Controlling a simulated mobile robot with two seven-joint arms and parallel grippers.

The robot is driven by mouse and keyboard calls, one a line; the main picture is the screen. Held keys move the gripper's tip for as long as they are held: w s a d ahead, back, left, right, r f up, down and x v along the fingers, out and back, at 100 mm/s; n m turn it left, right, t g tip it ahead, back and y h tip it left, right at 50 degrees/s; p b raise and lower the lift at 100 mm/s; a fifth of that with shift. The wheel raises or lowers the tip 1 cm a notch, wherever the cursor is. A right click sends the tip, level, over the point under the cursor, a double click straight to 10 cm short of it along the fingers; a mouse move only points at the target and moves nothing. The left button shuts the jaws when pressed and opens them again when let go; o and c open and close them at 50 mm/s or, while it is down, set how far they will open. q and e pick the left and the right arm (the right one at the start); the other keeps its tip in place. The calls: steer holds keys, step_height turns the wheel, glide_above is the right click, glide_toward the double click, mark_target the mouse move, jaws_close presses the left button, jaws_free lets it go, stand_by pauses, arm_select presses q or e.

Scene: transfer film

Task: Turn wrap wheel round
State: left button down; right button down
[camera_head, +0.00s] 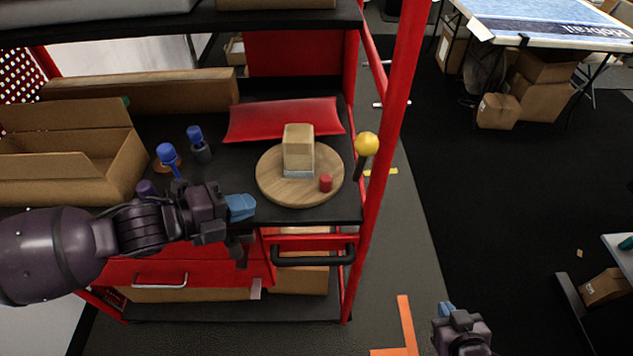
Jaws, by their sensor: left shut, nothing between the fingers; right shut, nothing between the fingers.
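The wrap wheel is a round wooden disc (270,185) lying flat on the black shelf of a red cart. A tan block (298,150) with a pale band at its foot stands upright on it. A small red peg (326,184) stands near the disc's front right edge. My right gripper (446,309) is shut and empty at the bottom, right of the cart, partly cut off by the frame.
A yellow ball (367,143) on a dark stem stands right of the disc, by the red post (388,130). A red cushion-like piece (284,119) lies behind. Blue-topped items (168,155) and an open cardboard box (70,155) are left. Floor right of the cart is mostly clear.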

mark_target(321, 182)
arm_select(q)
steer(key=x, duration=1.2)
steer(key=shift+w+d+r, duration=0.15)
steer(key=shift+d+r, duration=0.15)
steer(key=shift+d, duration=0.05)
steer(key=shift+w+d, duration=0.4)
steer(key=shift+d, duration=0.2)
steer(key=shift+d+n+t+p, duration=0.25)
steer(key=shift+n+t+p, duration=0.05)
steer(key=shift+p, duration=0.05)
